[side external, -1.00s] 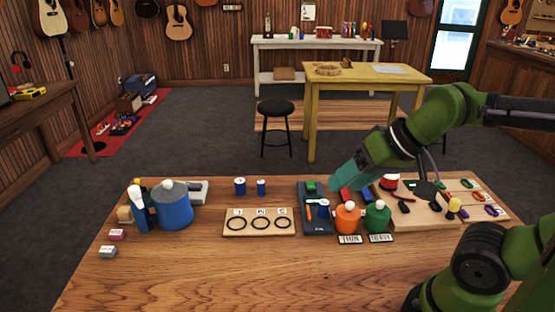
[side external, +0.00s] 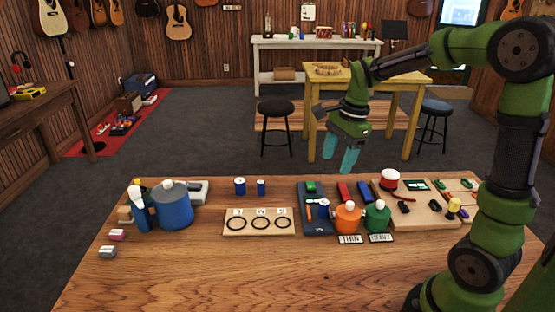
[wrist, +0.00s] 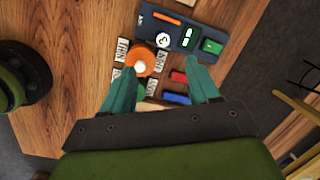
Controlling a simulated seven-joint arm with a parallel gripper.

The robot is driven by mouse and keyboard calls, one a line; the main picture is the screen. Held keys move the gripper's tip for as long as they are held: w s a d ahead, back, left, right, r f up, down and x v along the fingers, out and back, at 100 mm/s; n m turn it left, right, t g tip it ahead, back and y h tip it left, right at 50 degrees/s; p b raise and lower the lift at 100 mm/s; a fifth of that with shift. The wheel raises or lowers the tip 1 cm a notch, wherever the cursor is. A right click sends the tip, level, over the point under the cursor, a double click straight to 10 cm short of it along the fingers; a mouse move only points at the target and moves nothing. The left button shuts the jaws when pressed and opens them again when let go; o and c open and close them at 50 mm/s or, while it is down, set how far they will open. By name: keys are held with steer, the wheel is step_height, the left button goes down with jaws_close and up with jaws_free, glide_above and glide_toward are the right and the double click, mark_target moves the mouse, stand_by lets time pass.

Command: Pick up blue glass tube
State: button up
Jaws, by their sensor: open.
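Two short blue cylinders stand upright on the wooden table in the side view, a wider one (side external: 240,186) and a narrower one (side external: 261,187), behind the ring board. Another blue cylinder with a white top (side external: 323,208) stands on the dark blue tray (side external: 316,229); its white top also shows in the wrist view (wrist: 163,40). I cannot tell which of them is the glass tube. My gripper (side external: 340,157) is open and empty, fingers pointing down, raised above the tray side of the table. In the wrist view, my gripper (wrist: 160,72) has the orange bottle (wrist: 145,57) between and below its fingers.
The wooden ring board (side external: 259,233) lies mid-table. The orange bottle (side external: 348,218) and green bottle (side external: 377,217) stand beside the tray. Red (side external: 346,191) and blue bars lie behind them. A large blue container (side external: 171,208) stands left. The front of the table is clear.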

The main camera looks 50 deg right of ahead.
steer(key=d+m, duration=0.1)
steer(key=m, duration=0.5)
glide_toward(324, 202)
steer(key=f, duration=0.3)
steer(key=w+f, duration=0.1)
steer(key=f, duration=0.1)
steer(key=shift+a, duration=0.4)
steer(key=shift+w+a+f, duration=0.1)
steer(key=shift+w+f, duration=0.05)
steer(key=shift+f, duration=2.6)
jaws_close()
